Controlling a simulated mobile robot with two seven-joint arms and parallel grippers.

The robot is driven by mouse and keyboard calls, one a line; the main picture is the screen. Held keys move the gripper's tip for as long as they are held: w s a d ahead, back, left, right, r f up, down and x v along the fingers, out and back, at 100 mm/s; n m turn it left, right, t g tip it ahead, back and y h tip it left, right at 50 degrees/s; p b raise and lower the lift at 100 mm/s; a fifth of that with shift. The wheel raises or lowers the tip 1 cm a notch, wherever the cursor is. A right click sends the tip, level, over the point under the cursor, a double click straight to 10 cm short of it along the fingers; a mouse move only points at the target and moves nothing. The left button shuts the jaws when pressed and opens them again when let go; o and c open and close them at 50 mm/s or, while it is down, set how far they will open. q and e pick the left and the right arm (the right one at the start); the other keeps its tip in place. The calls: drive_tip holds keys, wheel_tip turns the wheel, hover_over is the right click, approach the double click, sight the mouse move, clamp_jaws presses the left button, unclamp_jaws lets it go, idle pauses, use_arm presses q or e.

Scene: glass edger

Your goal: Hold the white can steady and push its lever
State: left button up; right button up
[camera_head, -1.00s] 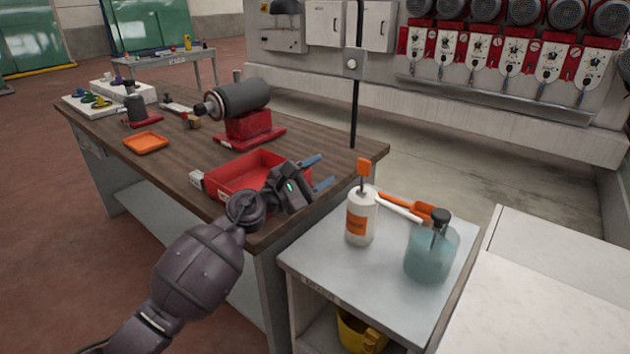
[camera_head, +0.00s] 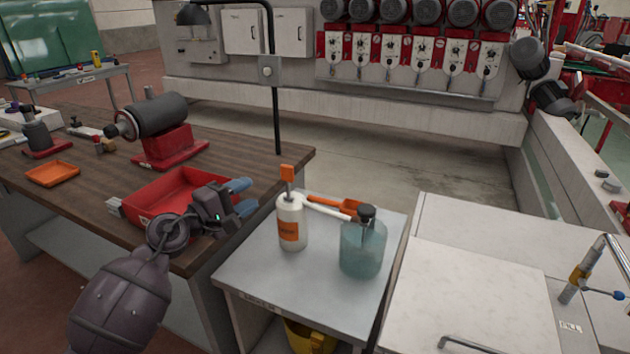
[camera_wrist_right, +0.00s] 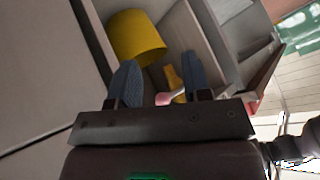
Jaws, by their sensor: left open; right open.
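The white can (camera_head: 291,224) with an orange label and an orange lever (camera_head: 287,174) on top stands upright on the small grey table (camera_head: 257,274). My left gripper (camera_head: 244,197) is open and empty, left of the can and apart from it, by the red tray. My right gripper (camera_wrist_right: 158,84) does not show in the head view. In the right wrist view its two blue fingers are apart, pointing towards the shelf under a table, with a yellow container beyond them. The can does not show in the right wrist view.
A teal bottle (camera_head: 362,247) stands right of the can, and an orange-and-white brush (camera_head: 335,207) lies behind. A red tray (camera_head: 160,201) sits on the wooden workbench (camera_head: 75,210). A yellow bucket (camera_wrist_right: 137,37) is on the lower shelf. A white surface (camera_head: 470,300) lies right.

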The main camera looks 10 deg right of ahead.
drive_tip(key=a+r+n+g, duration=0.35)
drive_tip(key=a+g, duration=0.55)
drive_tip(key=a, duration=0.7)
drive_tip(key=w+d+r+n+h, duration=0.1)
drive_tip(key=w+d+r+n, duration=0.1)
drive_tip(key=w+r+n, duration=0.2)
drive_tip(key=w+d+r+n+h, duration=0.2)
drive_tip(key=w+d+r+n, duration=0.1)
drive_tip(key=w, duration=0.3)
drive_tip(key=w+d+r+n+t+h, duration=0.1)
drive_tip(key=w+d+r+n+h, duration=0.1)
drive_tip(key=w+r+n, duration=0.3)
drive_tip(key=shift+w+d+r+n, duration=0.25)
drive_tip(key=shift+w+d, duration=0.05)
drive_tip(key=shift+w, duration=0.1)
wheel_tip(320, 180, up, 18)
drive_tip(key=m+t, duration=0.2)
drive_tip(key=m, duration=0.4)
hover_over(321, 208)
drive_tip(key=s, duration=0.1)
drive_tip(key=shift+h, duration=0.4)
drive_tip(key=f, duration=0.3)
drive_tip(key=w+f, duration=0.1)
drive_tip(key=f, duration=0.6)
drive_tip(key=shift+w+d, duration=0.15)
drive_tip(key=shift+w, duration=0.05)
